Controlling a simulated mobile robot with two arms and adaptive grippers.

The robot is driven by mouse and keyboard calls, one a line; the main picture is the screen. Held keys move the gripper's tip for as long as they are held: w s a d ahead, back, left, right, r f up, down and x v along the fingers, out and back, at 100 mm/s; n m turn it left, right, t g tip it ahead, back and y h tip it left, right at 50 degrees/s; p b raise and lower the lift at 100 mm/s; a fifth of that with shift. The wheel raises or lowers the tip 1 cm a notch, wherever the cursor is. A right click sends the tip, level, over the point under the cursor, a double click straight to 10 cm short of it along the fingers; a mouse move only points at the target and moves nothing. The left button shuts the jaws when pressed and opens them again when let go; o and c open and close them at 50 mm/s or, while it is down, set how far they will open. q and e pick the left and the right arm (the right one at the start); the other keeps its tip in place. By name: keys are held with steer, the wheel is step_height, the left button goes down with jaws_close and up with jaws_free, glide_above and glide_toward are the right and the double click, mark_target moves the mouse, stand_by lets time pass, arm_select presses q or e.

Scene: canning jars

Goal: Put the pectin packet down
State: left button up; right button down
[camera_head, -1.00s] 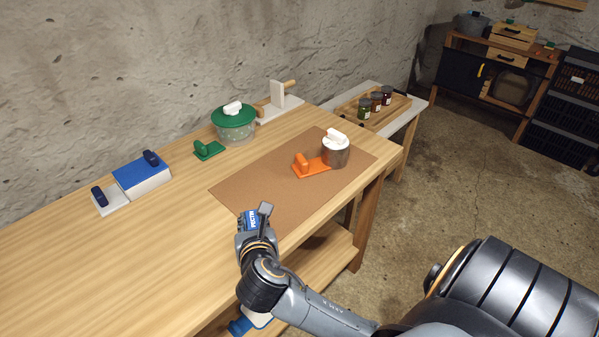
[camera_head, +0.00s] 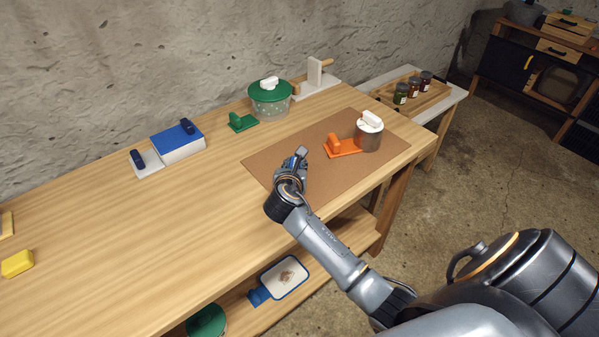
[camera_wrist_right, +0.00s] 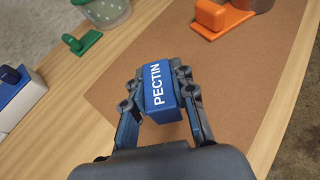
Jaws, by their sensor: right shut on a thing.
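The pectin packet (camera_wrist_right: 158,92) is a small blue block with white "PECTIN" lettering. In the right wrist view it sits between the two fingers of my right gripper (camera_wrist_right: 160,95), which is shut on it. In the head view my right gripper (camera_head: 297,160) is over the left part of the brown mat (camera_head: 300,140), and the packet is mostly hidden by it. I cannot tell whether the packet touches the mat. My left gripper is not in view.
The mat's front half is clear.

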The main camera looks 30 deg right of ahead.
steer(key=shift+w+d+f, duration=0.25)
steer(key=shift+d+f, duration=0.35)
steer(key=shift+f, duration=0.1)
steer(key=shift+w+d+f, duration=0.1)
steer(key=shift+d+f, duration=0.1)
steer(key=shift+f, duration=1.65)
steer(key=shift+f, duration=0.1)
steer(key=c, duration=1.1)
jaws_free()
steer(key=v, duration=1.2)
steer(key=shift+d, duration=0.1)
